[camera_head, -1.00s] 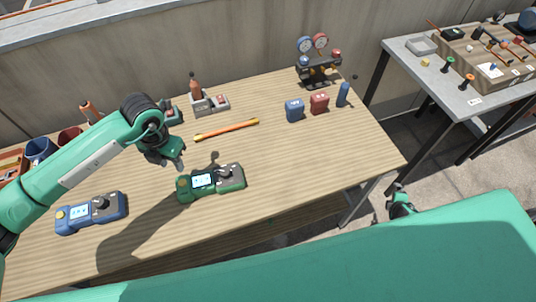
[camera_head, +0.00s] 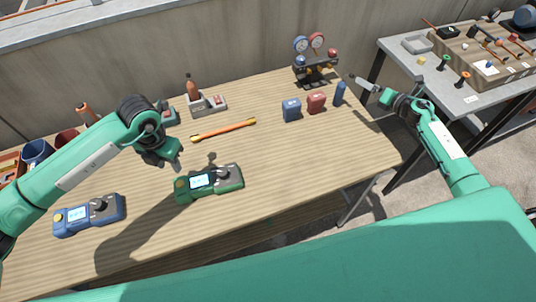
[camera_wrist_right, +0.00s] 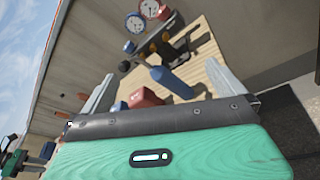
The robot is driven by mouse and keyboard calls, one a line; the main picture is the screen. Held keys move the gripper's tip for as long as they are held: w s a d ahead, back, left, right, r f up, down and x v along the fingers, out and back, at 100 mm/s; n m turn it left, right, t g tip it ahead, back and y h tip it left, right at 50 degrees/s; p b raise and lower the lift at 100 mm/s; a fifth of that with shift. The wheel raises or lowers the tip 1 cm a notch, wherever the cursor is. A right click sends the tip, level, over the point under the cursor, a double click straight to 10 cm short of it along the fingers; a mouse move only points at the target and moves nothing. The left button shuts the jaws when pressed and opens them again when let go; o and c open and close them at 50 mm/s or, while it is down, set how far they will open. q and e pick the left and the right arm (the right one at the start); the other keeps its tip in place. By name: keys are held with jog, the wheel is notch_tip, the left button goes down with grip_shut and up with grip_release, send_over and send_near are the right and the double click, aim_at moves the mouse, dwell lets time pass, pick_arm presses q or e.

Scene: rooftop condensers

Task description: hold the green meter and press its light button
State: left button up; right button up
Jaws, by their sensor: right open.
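The green meter (camera_head: 209,183) lies on the wooden table, left of the middle, with a lit screen, a yellow-green round knob at its left end and a grey part at its right. My left gripper (camera_head: 178,160) hangs just above and behind the meter, apart from it; its fingers are too small and dark to judge. The light button cannot be clearly made out.
A blue meter (camera_head: 89,214) lies left of the green one. An orange bar (camera_head: 223,130), blue box (camera_head: 291,110), red box (camera_head: 316,103), blue cylinder (camera_head: 339,93) and gauge set (camera_head: 316,65) stand farther back. A second table (camera_head: 455,100) is at right. The table's front right is clear.

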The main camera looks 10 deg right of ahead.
jog(key=s+a+f+n+g+y, duration=0.1)
jog(key=a+n+g+y, duration=0.2)
jog(key=a, duration=0.5)
jog(key=s+a+f+n+g+y, duration=0.15)
jog(key=a+n, duration=0.25)
jog(key=a, duration=0.4)
jog(key=n+g+y, duration=0.4)
jog(key=n+g, duration=0.7)
jog(key=n, duration=0.4)
send_near(226, 175)
jog(key=d, duration=0.1)
jog(key=w+d, duration=0.1)
jog(key=shift+w+d+f+h, duration=0.25)
jog(key=shift+w+d+f, duration=0.05)
jog(key=shift+f, duration=0.05)
jog(key=x, duration=1.3)
jog(key=shift+a, duration=0.15)
jog(key=c, duration=1.3)
pick_arm(q)
grip_shut()
